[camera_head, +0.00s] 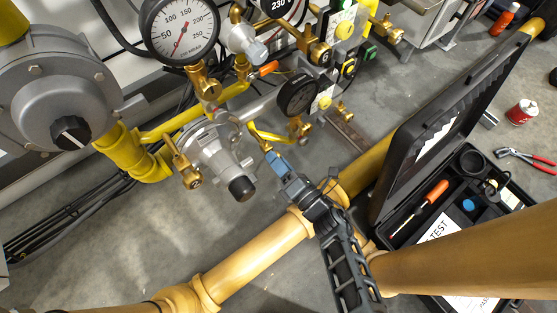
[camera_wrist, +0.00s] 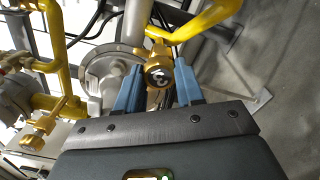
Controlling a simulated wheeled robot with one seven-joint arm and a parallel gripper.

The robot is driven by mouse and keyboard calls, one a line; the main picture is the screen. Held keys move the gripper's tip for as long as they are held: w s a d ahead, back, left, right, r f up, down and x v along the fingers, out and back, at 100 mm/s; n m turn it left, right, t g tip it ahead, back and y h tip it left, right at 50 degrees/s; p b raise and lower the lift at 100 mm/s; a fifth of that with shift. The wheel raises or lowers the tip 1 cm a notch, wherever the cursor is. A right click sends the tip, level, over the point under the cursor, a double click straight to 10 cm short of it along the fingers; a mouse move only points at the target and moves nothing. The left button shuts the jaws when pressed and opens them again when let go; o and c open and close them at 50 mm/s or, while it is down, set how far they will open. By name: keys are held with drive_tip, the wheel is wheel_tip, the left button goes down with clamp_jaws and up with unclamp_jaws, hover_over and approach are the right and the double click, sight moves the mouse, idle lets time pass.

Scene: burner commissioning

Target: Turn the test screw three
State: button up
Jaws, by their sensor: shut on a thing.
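My gripper (camera_head: 272,158) reaches up from the lower middle of the head view, its blue fingers at a small brass fitting below the yellow pipe. In the wrist view the two blue fingers of my gripper (camera_wrist: 158,85) stand on either side of a brass test screw (camera_wrist: 158,75), which has a round dark end face with a pale mark. The gripper is shut on this screw. The fingers hide its sides, and the head view shows little of it. I cannot read a number on it.
A grey regulator (camera_head: 215,150) stands just left of the gripper. A black-rimmed gauge (camera_head: 297,95) and brass valves are close above. A thick yellow pipe (camera_head: 255,250) runs beneath my arm. An open black case (camera_head: 440,130) with tools lies right. Pliers (camera_head: 525,158) lie on the floor.

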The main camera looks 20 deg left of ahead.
drive_tip(key=shift+s+f, duration=0.1)
drive_tip(key=o, duration=1)
drive_tip(key=shift+o, duration=0.2)
drive_tip(key=p+v, duration=0.3)
drive_tip(key=v, duration=0.4)
drive_tip(key=shift+s+d, duration=0.2)
drive_tip(key=shift+d, duration=0.15)
